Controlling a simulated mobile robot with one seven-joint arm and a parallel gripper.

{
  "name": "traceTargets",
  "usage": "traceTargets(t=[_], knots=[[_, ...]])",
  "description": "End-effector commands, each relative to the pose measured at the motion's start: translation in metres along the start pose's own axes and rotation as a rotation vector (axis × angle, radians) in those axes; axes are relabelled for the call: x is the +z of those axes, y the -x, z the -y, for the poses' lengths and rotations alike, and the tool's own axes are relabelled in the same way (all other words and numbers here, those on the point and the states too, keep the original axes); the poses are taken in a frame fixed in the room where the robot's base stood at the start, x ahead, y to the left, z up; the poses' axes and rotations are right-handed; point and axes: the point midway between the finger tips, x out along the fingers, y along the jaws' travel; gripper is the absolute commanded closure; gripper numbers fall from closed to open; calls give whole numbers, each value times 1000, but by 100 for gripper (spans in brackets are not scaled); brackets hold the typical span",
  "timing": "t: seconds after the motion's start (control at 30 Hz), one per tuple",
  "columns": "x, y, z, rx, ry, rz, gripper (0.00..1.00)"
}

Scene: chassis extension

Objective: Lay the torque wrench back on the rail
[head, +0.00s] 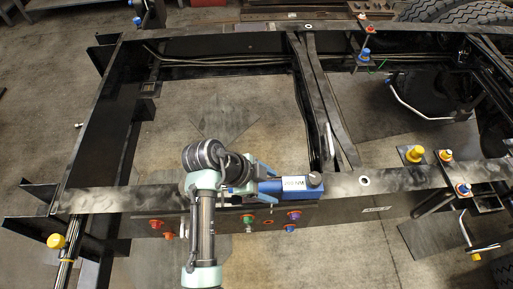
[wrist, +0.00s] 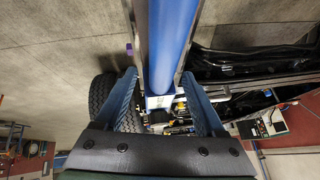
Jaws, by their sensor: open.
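The blue torque wrench (head: 288,187) is lengthwise along the top of the near chassis rail (head: 340,184), with its dark knob end to the right. Whether it touches the rail along its length cannot be told. My gripper (head: 266,180) is over the left part of the wrench and hides that part in the head view. In the wrist view, the blue wrench body (wrist: 172,35) runs between the two blue fingers of my gripper (wrist: 160,76). The fingers are spread, with a visible gap on either side of the wrench.
Red, green, purple and blue fittings (head: 248,219) stick out from the near rail's front face. Yellow-capped bolts (head: 415,153) stand to the right. A cross member (head: 318,100) spans the frame behind my gripper. Open floor (head: 225,110) shows between the rails.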

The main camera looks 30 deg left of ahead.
Motion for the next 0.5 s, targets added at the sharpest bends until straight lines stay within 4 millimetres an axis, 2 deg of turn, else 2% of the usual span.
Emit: traceTargets(t=[0.3, 0.5], knots=[[1, 69, 1, -10, -2, 2, 28], [0, 106, 2, -8, 0, 1, 28]])
